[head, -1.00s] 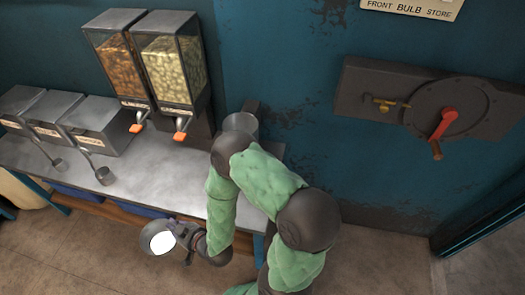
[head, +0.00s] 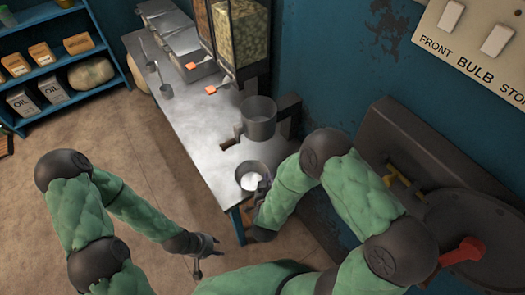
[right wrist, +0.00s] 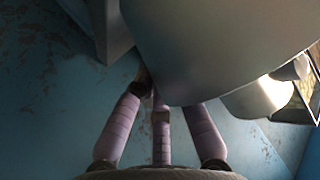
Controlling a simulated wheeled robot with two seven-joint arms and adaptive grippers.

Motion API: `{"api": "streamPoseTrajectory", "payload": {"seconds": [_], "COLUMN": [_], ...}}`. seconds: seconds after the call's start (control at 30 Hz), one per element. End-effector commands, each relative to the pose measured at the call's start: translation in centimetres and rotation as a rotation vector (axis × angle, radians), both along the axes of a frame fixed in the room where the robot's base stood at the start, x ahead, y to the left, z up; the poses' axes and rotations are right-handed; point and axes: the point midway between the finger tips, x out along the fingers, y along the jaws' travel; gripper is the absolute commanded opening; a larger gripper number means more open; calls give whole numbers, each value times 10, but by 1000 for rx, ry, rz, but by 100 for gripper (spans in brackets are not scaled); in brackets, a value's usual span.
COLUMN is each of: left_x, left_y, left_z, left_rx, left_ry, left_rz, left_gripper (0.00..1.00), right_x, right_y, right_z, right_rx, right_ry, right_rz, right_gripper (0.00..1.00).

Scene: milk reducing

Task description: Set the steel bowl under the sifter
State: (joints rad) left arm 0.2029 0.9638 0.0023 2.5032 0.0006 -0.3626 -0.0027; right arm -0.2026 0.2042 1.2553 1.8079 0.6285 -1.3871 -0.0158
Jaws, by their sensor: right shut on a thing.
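The steel bowl (head: 243,171) is a round grey vessel with a bright white inside, at the near end of the steel table in the head view. My right gripper (head: 263,190) is shut on its near right side. The bowl's grey wall (right wrist: 220,45) fills the top of the right wrist view, against my purple fingers (right wrist: 160,110). The sifter (head: 259,121) is a grey metal cylinder on a dark wall mount, with a brown-handled crank. The bowl appears just in front of it, not clearly beneath. My left gripper (head: 205,253) is open and empty over the floor.
The steel table (head: 190,115) has bare top left of the sifter. Dispensers with orange spouts (head: 240,40) and bins with scoops stand farther back. A wall panel with a red handle (head: 462,251) is at right. Blue shelves (head: 50,60) stand at far left.

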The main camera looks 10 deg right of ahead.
Motion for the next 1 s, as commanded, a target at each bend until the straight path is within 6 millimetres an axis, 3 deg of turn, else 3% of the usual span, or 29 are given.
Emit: {"api": "streamPoseTrajectory", "payload": {"seconds": [0.13, 0.37, 1.0], "left_x": [1, 0, 0], "left_y": [0, 0, 0], "left_z": [3, 2, -37], "left_rx": [0, 0, 0], "left_ry": [-1, 0, 0], "left_rz": [0, 0, 0], "left_gripper": [40, 40, 40], "right_x": [-8, -8, 118], "right_y": [11, 11, -50], "right_z": [6, 7, 5], "right_rx": [-13, -21, -22], "right_ry": [0, 0, -1], "right_rz": [-62, -112, -114], "right_gripper": [0, 0, 0]}}
